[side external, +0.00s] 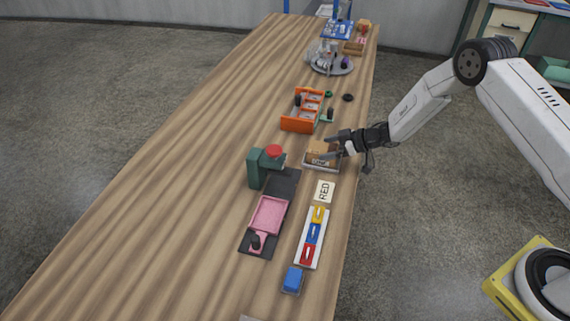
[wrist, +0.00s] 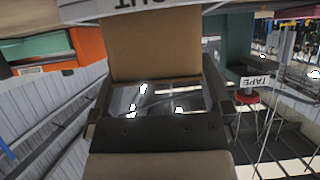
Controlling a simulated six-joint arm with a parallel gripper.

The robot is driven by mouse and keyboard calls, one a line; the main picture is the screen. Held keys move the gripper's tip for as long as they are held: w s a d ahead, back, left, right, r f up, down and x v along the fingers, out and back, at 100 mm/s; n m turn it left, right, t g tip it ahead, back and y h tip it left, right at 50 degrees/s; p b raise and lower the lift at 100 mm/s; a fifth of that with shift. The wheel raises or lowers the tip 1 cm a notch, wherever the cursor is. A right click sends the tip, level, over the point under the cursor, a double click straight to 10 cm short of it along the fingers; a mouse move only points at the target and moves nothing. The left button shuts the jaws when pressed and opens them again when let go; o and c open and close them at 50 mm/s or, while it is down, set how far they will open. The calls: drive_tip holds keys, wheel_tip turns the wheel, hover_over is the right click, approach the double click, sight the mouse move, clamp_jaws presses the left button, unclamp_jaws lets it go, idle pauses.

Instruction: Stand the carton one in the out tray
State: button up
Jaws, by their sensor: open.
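The brown carton (side external: 318,149) stands in the small out tray (side external: 323,168) near the table's right edge. In the wrist view the carton's tan face (wrist: 152,45) fills the space ahead of the fingers. The tray's pale edge with upside-down lettering (wrist: 145,4) shows at the top of that view. My gripper (side external: 327,149) is at the carton, with its dark fingers reaching in from the right. In the wrist view my gripper (wrist: 157,82) is open, one finger on each side of the carton. Whether the fingers touch it cannot be told.
A green device with a red top (side external: 265,165) stands left of the tray. An orange rack (side external: 301,112) is behind it. A RED card (side external: 324,191), a strip of coloured pieces (side external: 312,236) and a pink tray (side external: 268,215) lie in front. The table's left side is clear.

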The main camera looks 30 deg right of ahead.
drive_tip(key=shift+r, duration=0.15)
drive_tip(key=v, duration=1.2)
idle(0.4)
drive_tip(key=s+r+m+h, duration=0.4)
drive_tip(key=r+m+h, duration=0.1)
drive_tip(key=r+h, duration=0.35)
drive_tip(key=s+a+r+m+g, duration=0.1)
drive_tip(key=s+a+m+g, duration=0.1)
drive_tip(key=s, duration=0.7)
drive_tip(key=s+a+r+m+g, duration=0.1)
drive_tip(key=s+a+g, duration=0.3)
drive_tip(key=s, duration=0.5)
drive_tip(key=shift+s+r+m, duration=0.25)
drive_tip(key=shift+s+m, duration=0.1)
drive_tip(key=shift+m, duration=0.15)
